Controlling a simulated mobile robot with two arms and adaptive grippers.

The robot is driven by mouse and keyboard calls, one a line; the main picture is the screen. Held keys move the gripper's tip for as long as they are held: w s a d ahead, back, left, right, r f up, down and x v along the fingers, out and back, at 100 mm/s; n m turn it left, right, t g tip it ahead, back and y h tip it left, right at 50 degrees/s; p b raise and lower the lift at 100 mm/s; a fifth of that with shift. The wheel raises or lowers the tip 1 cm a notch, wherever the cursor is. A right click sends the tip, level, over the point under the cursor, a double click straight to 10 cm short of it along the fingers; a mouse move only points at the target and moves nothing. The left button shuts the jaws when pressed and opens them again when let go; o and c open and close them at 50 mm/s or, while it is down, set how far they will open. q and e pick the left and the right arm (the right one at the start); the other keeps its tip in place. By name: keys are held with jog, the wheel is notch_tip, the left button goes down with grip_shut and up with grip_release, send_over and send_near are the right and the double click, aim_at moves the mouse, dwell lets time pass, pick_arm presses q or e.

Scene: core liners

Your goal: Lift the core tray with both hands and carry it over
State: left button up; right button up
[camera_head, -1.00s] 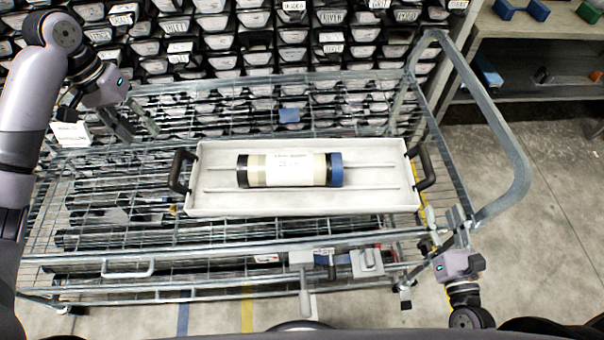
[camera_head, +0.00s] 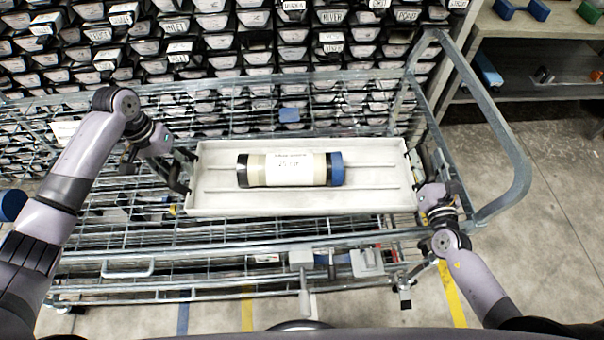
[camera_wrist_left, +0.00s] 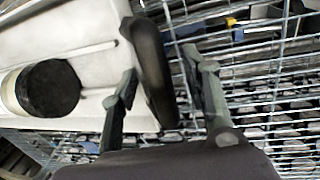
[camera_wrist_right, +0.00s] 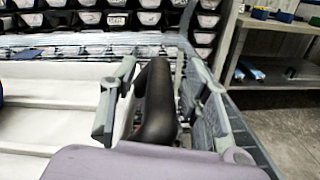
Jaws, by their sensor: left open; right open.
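The white core tray (camera_head: 380,205) lies on the wire cart with a black handle at each end. A cream core liner (camera_head: 296,168) with a black end, a blue end and a paper label lies in it. My left gripper (camera_head: 172,172) is at the tray's left handle; in the left wrist view its open fingers (camera_wrist_left: 165,80) stand on either side of the black handle (camera_wrist_left: 152,70). My right gripper (camera_head: 424,190) is at the right handle; in the right wrist view its open fingers (camera_wrist_right: 162,105) straddle that handle (camera_wrist_right: 157,105). Neither gripper is closed on a handle.
The wire cart (camera_head: 240,238) has a tall bent push bar (camera_head: 515,165) at the right. Shelves of labelled dark bins (camera_head: 270,60) stand close behind it. A grey shelf unit (camera_head: 520,60) is at the back right. The concrete floor (camera_head: 540,220) right of the cart is clear.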

pick_arm(q)
jog(key=shift+c, duration=0.5)
pick_arm(e)
jog(key=shift+c, duration=0.5)
pick_arm(q)
grip_shut()
pick_arm(e)
grip_shut()
pick_arm(q)
jog(key=shift+w+r, duration=0.15)
pick_arm(e)
jog(key=shift+w+d+r, duration=0.1)
jog(key=shift+w+r, duration=0.1)
jog(key=shift+r, duration=0.1)
